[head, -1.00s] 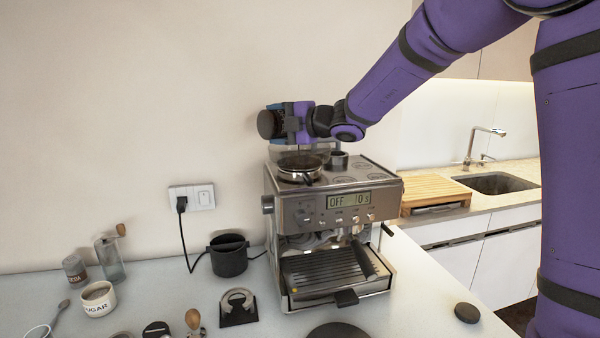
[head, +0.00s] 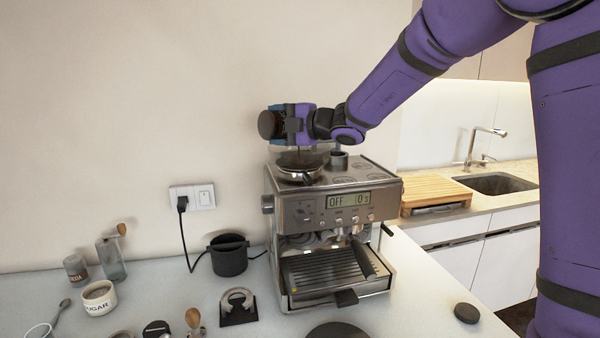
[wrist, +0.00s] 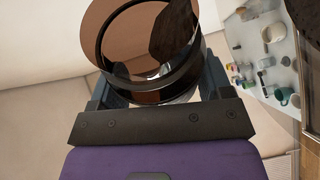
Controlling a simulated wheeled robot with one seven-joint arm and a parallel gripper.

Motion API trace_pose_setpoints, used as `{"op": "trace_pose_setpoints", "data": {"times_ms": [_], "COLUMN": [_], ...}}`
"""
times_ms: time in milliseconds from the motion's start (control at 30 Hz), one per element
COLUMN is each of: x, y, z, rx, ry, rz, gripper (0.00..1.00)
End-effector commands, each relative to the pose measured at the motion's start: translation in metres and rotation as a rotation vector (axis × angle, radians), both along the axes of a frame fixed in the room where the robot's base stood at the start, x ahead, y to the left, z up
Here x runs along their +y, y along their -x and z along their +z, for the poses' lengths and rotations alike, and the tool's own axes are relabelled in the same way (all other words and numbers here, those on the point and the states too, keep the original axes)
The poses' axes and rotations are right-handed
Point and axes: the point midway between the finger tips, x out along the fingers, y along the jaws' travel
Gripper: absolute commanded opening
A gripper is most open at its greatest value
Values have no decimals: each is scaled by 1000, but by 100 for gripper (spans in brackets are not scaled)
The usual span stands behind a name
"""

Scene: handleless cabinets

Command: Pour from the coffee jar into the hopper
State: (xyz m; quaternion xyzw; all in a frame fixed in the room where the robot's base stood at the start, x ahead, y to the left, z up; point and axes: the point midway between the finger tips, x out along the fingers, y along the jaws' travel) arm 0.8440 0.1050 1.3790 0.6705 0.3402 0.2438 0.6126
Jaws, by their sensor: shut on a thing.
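My gripper (head: 290,124) is shut on the coffee jar (head: 268,125), above the coffee machine. In the head view the jar's dark round end faces left, so it looks tipped on its side. In the wrist view the jar (wrist: 125,38) is brownish clear glass between the gripper fingers (wrist: 157,85), with a dark mass of coffee on its right side. The hopper (head: 300,173) is a round, dark, see-through container with a metal rim on top of the machine, just below the jar. I cannot tell how much coffee is in the hopper.
The espresso machine (head: 335,240) stands on the counter, its display reading OFF and 0s. A small dark cup (head: 339,160) stands on its top beside the hopper. A knock box (head: 229,258), sugar bowl (head: 99,297) and grinder (head: 111,260) are left. The wall is close behind.

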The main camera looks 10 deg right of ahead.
Motion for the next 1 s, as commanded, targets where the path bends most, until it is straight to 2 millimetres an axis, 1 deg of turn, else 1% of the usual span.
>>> {"op": "trace_pose_setpoints", "data": {"times_ms": [567,1000], "x": [1,5], "y": [-3,-3], "z": [-1,5], "rx": [18,32], "ry": [-39,-69], "rz": [1,2], "gripper": [35,35]}}
